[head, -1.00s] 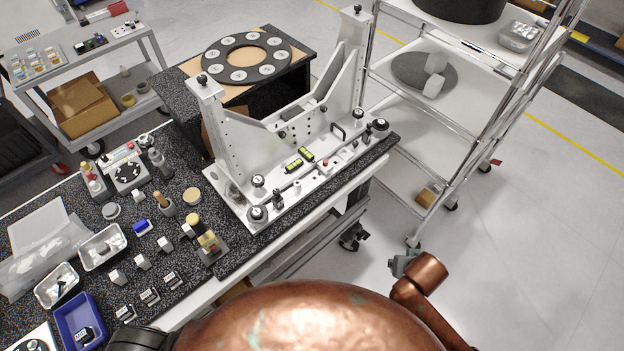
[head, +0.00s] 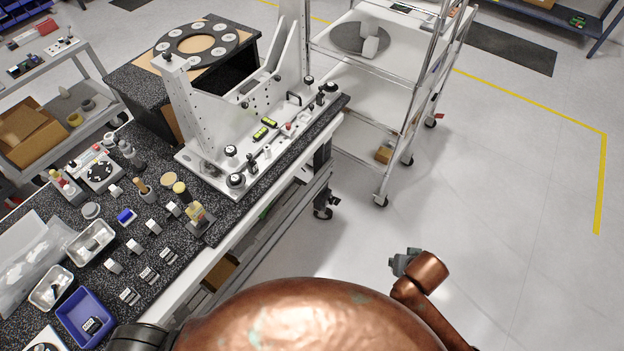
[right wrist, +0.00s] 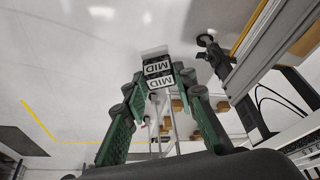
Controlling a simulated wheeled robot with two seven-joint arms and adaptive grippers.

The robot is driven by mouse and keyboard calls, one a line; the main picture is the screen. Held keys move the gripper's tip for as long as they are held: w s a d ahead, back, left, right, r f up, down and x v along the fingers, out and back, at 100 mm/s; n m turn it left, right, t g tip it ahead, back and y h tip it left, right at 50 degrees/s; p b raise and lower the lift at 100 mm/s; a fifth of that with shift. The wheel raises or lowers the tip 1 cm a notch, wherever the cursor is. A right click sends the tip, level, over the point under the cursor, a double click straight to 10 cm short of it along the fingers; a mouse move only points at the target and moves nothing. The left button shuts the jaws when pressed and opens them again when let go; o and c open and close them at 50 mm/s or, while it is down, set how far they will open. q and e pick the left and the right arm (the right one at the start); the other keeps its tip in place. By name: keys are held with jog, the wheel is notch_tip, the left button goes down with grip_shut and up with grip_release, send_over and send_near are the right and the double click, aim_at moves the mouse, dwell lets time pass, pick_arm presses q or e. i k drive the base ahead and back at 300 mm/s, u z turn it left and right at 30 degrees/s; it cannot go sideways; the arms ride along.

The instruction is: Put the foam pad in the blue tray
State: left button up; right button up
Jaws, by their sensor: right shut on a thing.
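The blue tray (head: 84,316) is on the dark speckled bench at the lower left of the head view, with a small dark labelled piece (head: 92,325) in it. In the right wrist view, my right gripper (right wrist: 158,78) is shut on a small pale and dark block (right wrist: 157,67) with two "MID" labels. I cannot tell whether this block is the foam pad. It is held over the floor, clear of the bench. My left gripper is not in view.
Several small labelled blocks (head: 113,266), metal trays (head: 91,242) and posts crowd the bench near the blue tray. A tall white fixture (head: 240,130) stands at its far end.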

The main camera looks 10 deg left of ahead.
aim_at(84, 310)
jog(key=k, duration=2.3)
jog(key=u, duration=1.95)
jog(key=i, duration=1)
jog(key=u, duration=0.05)
